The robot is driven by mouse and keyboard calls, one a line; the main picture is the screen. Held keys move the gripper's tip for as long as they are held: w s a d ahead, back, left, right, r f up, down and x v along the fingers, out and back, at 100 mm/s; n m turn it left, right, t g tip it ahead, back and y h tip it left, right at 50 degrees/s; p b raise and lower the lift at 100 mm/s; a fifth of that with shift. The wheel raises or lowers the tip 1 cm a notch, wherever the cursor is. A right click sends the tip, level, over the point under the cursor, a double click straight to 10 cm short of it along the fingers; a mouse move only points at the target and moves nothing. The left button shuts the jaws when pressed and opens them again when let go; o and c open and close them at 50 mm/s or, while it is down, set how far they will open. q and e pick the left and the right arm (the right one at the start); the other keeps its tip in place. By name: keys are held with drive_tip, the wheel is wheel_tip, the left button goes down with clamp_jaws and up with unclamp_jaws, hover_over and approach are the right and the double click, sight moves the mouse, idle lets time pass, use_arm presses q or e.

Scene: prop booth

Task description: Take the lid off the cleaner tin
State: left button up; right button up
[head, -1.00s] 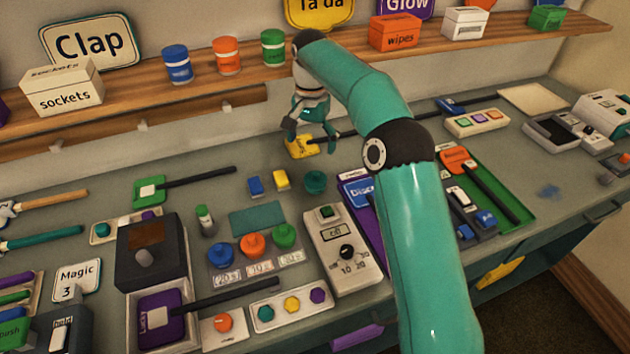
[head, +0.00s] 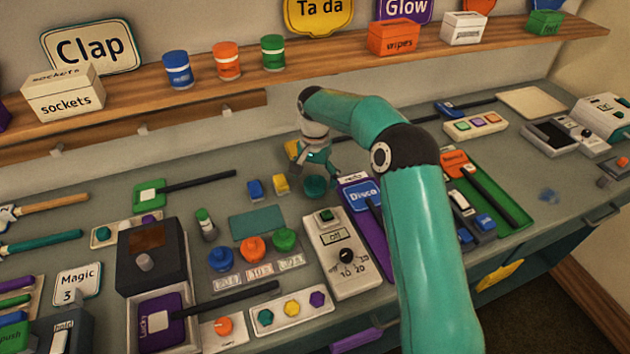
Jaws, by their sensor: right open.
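My right gripper (head: 315,178) reaches down over the far middle of the bench, fingers apart. A small round teal thing (head: 315,188) is right at its fingertips; I cannot tell whether they touch it. It may be a lid or a small tin; no lettering shows. My left gripper is not in view.
Blue and yellow blocks (head: 281,184) lie just left of my right gripper. A white meter box (head: 342,255) and a purple tray (head: 376,250) stand nearer. A yellow piece (head: 292,149) is partly hidden behind the gripper. The teal mat (head: 257,222) is bare.

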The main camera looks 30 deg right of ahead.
drive_tip(key=c, duration=0.9)
drive_tip(key=shift+c, duration=0.2)
drive_tip(key=shift+r, duration=0.2)
